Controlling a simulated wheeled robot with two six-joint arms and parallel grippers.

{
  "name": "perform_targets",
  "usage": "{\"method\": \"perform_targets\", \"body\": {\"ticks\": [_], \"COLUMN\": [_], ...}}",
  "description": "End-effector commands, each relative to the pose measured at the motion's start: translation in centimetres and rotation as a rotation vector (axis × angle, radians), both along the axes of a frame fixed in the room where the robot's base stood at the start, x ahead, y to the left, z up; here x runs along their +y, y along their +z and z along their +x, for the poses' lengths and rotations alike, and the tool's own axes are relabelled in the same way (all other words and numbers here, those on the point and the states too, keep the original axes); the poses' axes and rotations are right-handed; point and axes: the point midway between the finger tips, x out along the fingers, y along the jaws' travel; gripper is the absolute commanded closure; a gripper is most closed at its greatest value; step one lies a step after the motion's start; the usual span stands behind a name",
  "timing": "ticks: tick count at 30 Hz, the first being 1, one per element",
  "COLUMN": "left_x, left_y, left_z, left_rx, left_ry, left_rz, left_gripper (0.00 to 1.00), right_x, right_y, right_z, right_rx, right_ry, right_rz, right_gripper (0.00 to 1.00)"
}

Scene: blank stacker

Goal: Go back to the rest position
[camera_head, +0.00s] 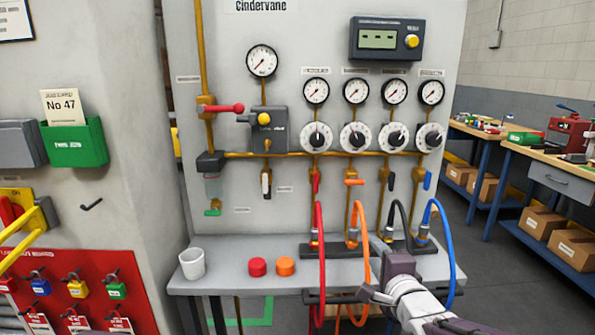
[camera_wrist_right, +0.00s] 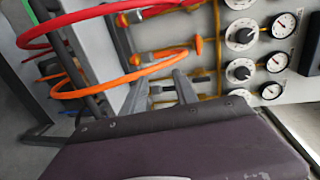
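My right gripper (camera_head: 385,246) is at the front of the grey panel shelf (camera_head: 222,285), in front of the black hose (camera_head: 402,222) and close to the orange hose (camera_head: 366,262). In the right wrist view its two fingers (camera_wrist_right: 161,82) stand apart, with hose fittings seen beyond the gap. Nothing is clearly held between them. The red hose (camera_head: 320,262) and the blue hose (camera_head: 449,255) hang in loops on either side of the gripper. The red hose (camera_wrist_right: 92,16) and the orange hose (camera_wrist_right: 110,82) pass close to the fingers in the wrist view.
A white cup (camera_head: 192,263), a red cap (camera_head: 258,267) and an orange cap (camera_head: 286,266) stand on the shelf's left part. Gauges, dials and valves cover the panel (camera_head: 225,60). A padlock board (camera_head: 130,285) is at left; workbenches (camera_head: 540,150) stand at right, with open floor before them.

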Motion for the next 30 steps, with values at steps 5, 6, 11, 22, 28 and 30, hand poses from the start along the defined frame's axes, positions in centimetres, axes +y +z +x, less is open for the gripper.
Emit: {"method": "perform_targets", "body": {"ticks": [5, 6, 11, 22, 28, 30], "left_x": [0.0, 0.0, 0.0, 0.0, 0.0, 0.0], "left_y": [0.0, 0.0, 0.0, 0.0, 4.5, 6.7], "left_z": [0.0, 0.0, 0.0, 0.0, 0.0, 0.1], "left_rx": [0.000, 0.000, 0.000, 0.000, 0.001, -0.001], "left_ry": [0.000, 0.000, 0.000, 0.000, 0.000, 0.000], "left_rz": [0.000, 0.000, 0.000, 0.000, 0.000, 0.000], "left_gripper": [1.00, 1.00, 1.00, 1.00, 1.00, 1.00], "right_x": [0.1, 0.1, 0.0, 0.0, 0.1, 0.1], "right_y": [-6.0, -7.5, -14.6, -25.0, -20.8, -18.7], "right_z": [-1.2, -1.7, -5.3, -20.5, -22.5, -22.5], "right_rx": [0.187, 0.238, 0.494, 0.981, 0.954, 0.954], "right_ry": [0.023, 0.036, 0.154, 0.946, 1.185, 1.184], "right_rz": [-0.124, -0.167, -0.401, -0.992, -1.127, -1.127], "right_gripper": [0.65, 0.65, 0.65, 0.65, 0.65, 0.65]}}
